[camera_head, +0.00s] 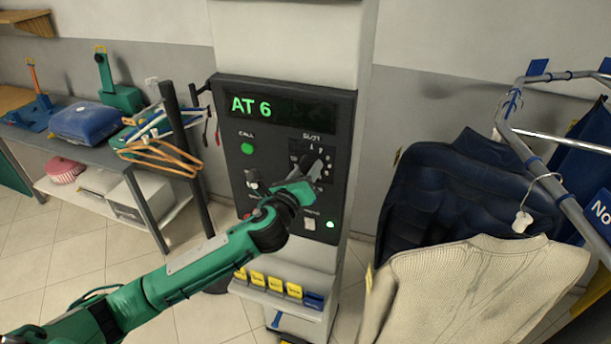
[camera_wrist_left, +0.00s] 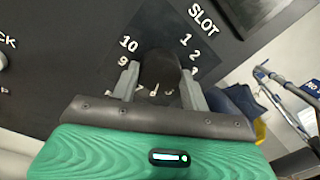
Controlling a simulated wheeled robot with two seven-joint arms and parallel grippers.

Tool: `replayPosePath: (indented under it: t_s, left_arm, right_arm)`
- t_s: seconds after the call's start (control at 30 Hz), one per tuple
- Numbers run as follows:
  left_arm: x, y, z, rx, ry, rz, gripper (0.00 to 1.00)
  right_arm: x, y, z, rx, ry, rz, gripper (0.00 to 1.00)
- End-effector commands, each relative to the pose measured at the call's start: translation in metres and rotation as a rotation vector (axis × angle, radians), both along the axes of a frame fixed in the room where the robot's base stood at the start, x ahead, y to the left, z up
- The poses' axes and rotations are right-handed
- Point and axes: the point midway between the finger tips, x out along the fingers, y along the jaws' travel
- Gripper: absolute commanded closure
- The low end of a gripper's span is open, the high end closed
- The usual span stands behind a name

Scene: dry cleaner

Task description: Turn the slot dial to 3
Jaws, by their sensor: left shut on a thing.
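The slot dial (camera_head: 306,161) is a dark knob on the black control panel (camera_head: 228,130), under the SLOT label. My left gripper (camera_head: 315,169) is at the dial, its green arm partly covering the panel. In the left wrist view, the two grey fingers of the gripper (camera_wrist_left: 160,74) are shut on the sides of the dark dial (camera_wrist_left: 160,66). White numbers ring it: 10 and 9 on the left, 1 and 2 on the right. Lower numbers are partly hidden, and I cannot tell where the pointer stands. The display (camera_head: 280,106) reads "AT 6". My right gripper is not in view.
Left of the dial are a green call button (camera_head: 247,148) and another knob (camera_head: 252,183). A shelf with yellow tags (camera_head: 275,284) juts out below. A garment rail (camera_head: 565,195) with a navy jacket (camera_head: 437,190) and cream sweater (camera_head: 470,285) stands right; a table is left.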

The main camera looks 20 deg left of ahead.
Motion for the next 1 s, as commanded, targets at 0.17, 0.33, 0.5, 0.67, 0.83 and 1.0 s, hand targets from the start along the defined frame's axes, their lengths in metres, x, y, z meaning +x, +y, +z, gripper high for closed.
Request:
replayPosePath:
  t_s: [0.17,0.33,0.5,0.67,0.83,1.0]
  left_arm:
    - [0.0,-0.001,-0.003,-0.173,0.005,0.0,0.77]
    - [0.0,-0.001,-0.003,-0.335,0.011,0.0,0.77]
    - [0.0,-0.001,-0.003,-0.497,0.016,-0.001,0.77]
    - [0.0,-0.001,-0.003,-0.648,0.022,0.0,0.77]
    - [0.0,-0.002,-0.002,-0.81,0.027,0.0,0.77]
    - [0.0,-0.002,-0.003,-0.971,0.034,0.001,0.77]
  right_arm:
    - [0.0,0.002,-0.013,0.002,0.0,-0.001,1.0]
    - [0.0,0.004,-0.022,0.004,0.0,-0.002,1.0]
    - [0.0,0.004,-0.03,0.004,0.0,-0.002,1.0]
    - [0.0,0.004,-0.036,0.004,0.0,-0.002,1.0]
    - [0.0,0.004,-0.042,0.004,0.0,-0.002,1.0]
    - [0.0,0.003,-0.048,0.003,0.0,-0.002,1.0]
